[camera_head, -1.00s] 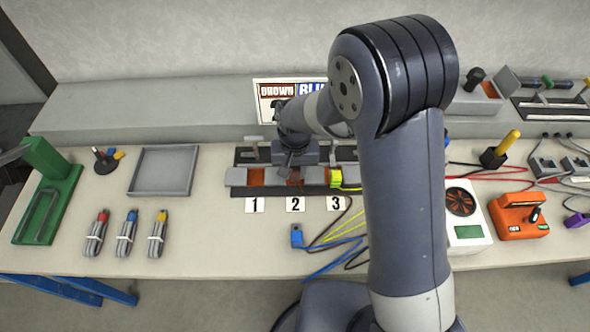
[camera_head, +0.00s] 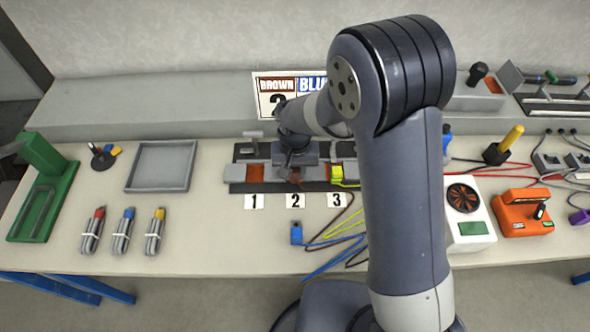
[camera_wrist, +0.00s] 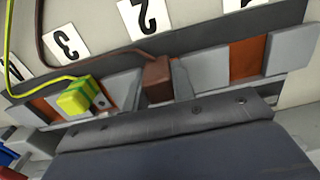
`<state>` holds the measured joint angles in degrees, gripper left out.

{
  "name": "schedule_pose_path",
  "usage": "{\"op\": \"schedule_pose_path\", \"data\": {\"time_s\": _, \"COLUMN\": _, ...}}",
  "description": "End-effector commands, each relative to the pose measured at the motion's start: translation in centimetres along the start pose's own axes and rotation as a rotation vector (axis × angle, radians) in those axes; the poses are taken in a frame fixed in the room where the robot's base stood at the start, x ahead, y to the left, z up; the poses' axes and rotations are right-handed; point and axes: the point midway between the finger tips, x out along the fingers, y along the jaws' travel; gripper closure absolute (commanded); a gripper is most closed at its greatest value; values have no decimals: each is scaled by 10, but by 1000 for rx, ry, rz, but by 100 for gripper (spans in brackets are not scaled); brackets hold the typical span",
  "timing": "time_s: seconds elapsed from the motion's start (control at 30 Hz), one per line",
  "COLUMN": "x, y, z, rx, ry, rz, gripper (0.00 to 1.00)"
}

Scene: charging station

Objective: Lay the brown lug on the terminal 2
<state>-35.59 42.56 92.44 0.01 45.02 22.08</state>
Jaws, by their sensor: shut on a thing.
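My gripper (camera_wrist: 158,84) is shut on the brown lug (camera_wrist: 157,77), a small brown block with a brown cable running up from it in the wrist view. In the head view my gripper (camera_head: 294,172) is over the terminal strip, behind the white card 2 (camera_head: 295,201). The lug is at the place of terminal 2, between the fingers. The plate of terminal 2 is mostly hidden by the lug and fingers, so I cannot tell whether the lug touches it.
Terminal 1's copper plate (camera_wrist: 248,58) is bare. A yellow-green lug (camera_wrist: 76,97) sits at terminal 3, close beside my gripper. A blue lug (camera_head: 296,233) lies on the table in front. A sign (camera_head: 277,95) stands behind, partly hidden by my arm.

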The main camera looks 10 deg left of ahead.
Motion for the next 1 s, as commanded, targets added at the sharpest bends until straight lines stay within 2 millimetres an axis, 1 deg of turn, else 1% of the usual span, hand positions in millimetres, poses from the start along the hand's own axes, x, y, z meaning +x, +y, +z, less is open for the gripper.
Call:
{"op": "schedule_pose_path", "data": {"time_s": 0.43, "x": 12, "y": 0, "z": 0, "rx": 0, "ry": 0, "rz": 0, "gripper": 97}}
{"op": "schedule_pose_path", "data": {"time_s": 0.47, "x": 11, "y": 0, "z": 0, "rx": 0, "ry": 0, "rz": 0, "gripper": 73}}
{"op": "schedule_pose_path", "data": {"time_s": 0.5, "x": 11, "y": 0, "z": 0, "rx": 0, "ry": 0, "rz": 0, "gripper": 70}}
{"op": "schedule_pose_path", "data": {"time_s": 0.67, "x": 11, "y": 0, "z": 0, "rx": 0, "ry": 0, "rz": 0, "gripper": 56}}
{"op": "schedule_pose_path", "data": {"time_s": 0.77, "x": 8, "y": 0, "z": 0, "rx": 0, "ry": 1, "rz": 0, "gripper": 55}}
{"op": "schedule_pose_path", "data": {"time_s": 0.83, "x": 1, "y": 0, "z": -1, "rx": 0, "ry": 2, "rz": -1, "gripper": 55}}
{"op": "schedule_pose_path", "data": {"time_s": 0.87, "x": -2, "y": 0, "z": -1, "rx": 0, "ry": 4, "rz": -1, "gripper": 50}}
{"op": "schedule_pose_path", "data": {"time_s": 0.97, "x": -18, "y": 0, "z": -1, "rx": 0, "ry": 5, "rz": -2, "gripper": 50}}
{"op": "schedule_pose_path", "data": {"time_s": 1.0, "x": -26, "y": 0, "z": -1, "rx": 0, "ry": 6, "rz": -2, "gripper": 50}}
